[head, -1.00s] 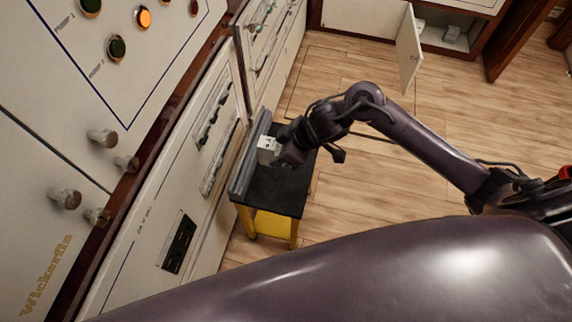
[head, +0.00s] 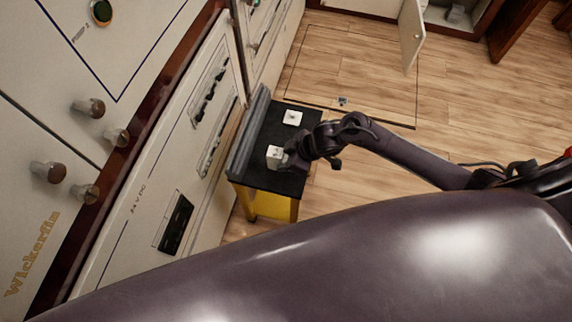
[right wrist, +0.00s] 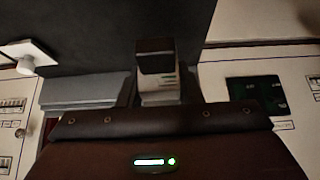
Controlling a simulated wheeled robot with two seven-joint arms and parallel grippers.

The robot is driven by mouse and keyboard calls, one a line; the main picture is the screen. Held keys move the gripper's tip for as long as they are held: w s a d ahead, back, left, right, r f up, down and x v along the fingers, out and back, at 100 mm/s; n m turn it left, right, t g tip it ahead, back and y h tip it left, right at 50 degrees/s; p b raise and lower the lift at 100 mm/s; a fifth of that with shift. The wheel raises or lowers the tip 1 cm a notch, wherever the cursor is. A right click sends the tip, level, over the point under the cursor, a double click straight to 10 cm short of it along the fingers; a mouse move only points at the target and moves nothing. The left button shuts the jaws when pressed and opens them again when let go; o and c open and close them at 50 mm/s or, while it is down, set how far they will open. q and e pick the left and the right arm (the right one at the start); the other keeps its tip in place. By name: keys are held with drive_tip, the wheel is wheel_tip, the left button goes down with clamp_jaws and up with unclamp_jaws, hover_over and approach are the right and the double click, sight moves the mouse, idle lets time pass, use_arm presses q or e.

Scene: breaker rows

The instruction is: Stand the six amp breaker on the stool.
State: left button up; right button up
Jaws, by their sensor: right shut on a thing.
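A small white breaker (head: 275,157) is in my right gripper (head: 286,160), which is shut on it over the near part of the stool. In the right wrist view, a white and dark block (right wrist: 158,85) shows between the fingers. Its rating cannot be read. The stool (head: 262,181) has a black top and yellow legs and stands against the cabinet. I cannot tell whether the held breaker touches the top. Another white piece (head: 292,117) sits at the stool's far end, and it also shows in the right wrist view (right wrist: 30,52). My left gripper is out of view.
The cream cabinet front (head: 140,215) with switch rows and knobs rises on the left. A grey ledge (head: 248,135) lies along the stool's cabinet side. An open cabinet door (head: 412,35) stands at the back. The wooden floor (head: 370,80) is mostly clear.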

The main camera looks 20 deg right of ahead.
drive_tip(key=shift+f, duration=1.7)
drive_tip(key=shift+f+b, duration=0.1)
drive_tip(key=shift+b, duration=0.25)
drive_tip(key=o, duration=1.1)
drive_tip(key=shift+f, duration=0.1)
drive_tip(key=shift+r, duration=0.3)
drive_tip(key=p+v, duration=0.2)
drive_tip(key=v, duration=1)
drive_tip(key=shift+f, duration=0.1)
drive_tip(key=shift+a, duration=0.1)
